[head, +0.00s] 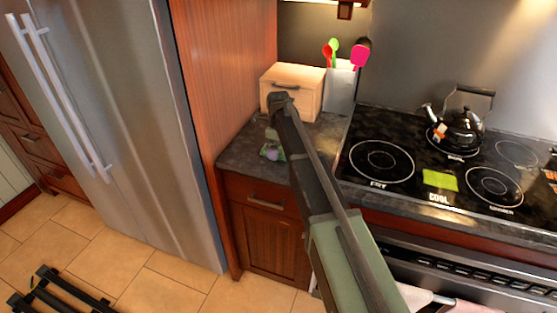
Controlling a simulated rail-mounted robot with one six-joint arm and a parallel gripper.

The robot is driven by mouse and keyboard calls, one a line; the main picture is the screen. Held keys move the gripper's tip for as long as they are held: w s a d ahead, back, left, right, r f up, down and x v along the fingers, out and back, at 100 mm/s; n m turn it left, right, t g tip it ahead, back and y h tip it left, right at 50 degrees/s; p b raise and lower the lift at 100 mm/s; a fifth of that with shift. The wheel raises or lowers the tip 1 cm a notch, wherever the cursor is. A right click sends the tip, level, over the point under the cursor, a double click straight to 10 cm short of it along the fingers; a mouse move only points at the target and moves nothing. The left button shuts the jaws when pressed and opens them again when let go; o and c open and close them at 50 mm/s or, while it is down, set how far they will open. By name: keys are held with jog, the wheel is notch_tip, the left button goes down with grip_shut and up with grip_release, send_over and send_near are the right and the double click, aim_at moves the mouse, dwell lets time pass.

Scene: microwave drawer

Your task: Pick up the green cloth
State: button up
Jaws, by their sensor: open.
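The green cloth (440,180) is a small, bright lime square. It lies flat on the black stovetop, between the front left and front right burner rings, just above the "COOL" lettering. My arm rises from the bottom middle of the head view and reaches up over the counter left of the stove, clear of the cloth in the picture. I cannot make out any gripper fingers. Nothing covers the cloth.
A black kettle (461,130) stands on a rear burner. A wooden bread box (292,88) and a utensil holder (341,86) stand on the left counter. A small green and purple item (272,152) lies there too. A steel fridge (125,120) stands at left.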

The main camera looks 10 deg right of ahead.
jog(key=shift+f, duration=0.9)
jog(key=shift+r, duration=0.25)
jog(key=c, duration=1)
jog(key=shift+r, duration=0.15)
notch_tip(320, 180, up, 20)
jog(key=p, duration=2)
